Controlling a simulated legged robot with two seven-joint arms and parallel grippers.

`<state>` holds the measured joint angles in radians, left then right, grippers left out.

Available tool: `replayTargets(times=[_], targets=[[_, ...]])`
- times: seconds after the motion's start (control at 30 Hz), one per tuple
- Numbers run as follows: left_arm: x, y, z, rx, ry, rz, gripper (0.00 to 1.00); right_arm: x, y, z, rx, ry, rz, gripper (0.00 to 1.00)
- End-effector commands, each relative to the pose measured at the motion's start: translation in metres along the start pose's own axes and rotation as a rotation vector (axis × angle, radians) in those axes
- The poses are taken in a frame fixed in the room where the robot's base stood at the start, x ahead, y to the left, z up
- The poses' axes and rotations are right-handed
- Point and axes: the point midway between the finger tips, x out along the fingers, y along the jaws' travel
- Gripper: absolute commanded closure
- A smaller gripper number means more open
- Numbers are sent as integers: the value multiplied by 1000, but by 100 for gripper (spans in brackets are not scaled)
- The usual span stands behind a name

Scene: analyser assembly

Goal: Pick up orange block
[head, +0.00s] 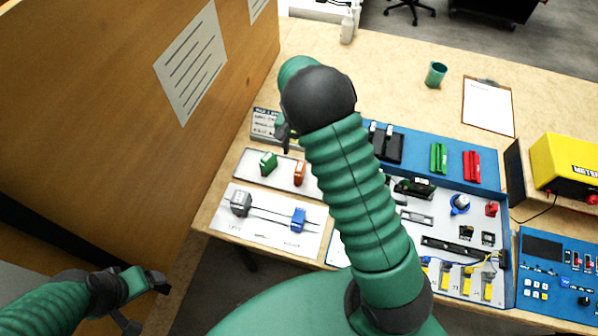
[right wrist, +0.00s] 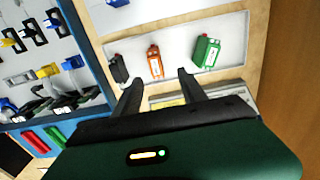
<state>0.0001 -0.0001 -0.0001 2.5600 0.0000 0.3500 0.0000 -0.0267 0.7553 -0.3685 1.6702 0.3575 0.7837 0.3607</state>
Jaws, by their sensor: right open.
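The orange block (head: 300,173) stands on a white tray, right of a green block (head: 268,163), in the head view. In the right wrist view the orange block (right wrist: 154,62) stands between a black block (right wrist: 119,68) and the green block (right wrist: 206,50). My right gripper (right wrist: 158,88) is open and empty. Its fingertips point towards the tray and lie apart in the picture on either side of the orange block's lower end, not touching it. In the head view my right arm hides most of this gripper. My left gripper (head: 150,290) is at the lower left, away from the blocks.
The tray (right wrist: 232,25) holds the blocks. A white panel (head: 262,238) with grey and blue parts lies in front of it. A blue-edged board with several parts is to the right. A tall wooden wall (head: 110,130) stands close on the left.

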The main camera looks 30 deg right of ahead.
Motion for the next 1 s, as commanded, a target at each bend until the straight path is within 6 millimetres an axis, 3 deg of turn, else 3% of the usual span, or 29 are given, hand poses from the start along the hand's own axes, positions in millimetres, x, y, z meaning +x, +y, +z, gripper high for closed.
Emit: replayTargets(times=[0.2,0.43,0.63,0.9,1.0], targets=[[-2,0,0,0,0,0,22,56,1,0,0,-2,3,51],[-5,0,-1,0,0,0,22,82,3,1,-1,-1,1,51],[-10,0,-2,0,0,0,22,117,8,2,-2,-1,1,51],[-10,0,-2,0,0,0,22,125,8,2,-3,1,-1,51],[-10,0,-2,0,0,0,22,125,8,2,-3,1,-1,63]])
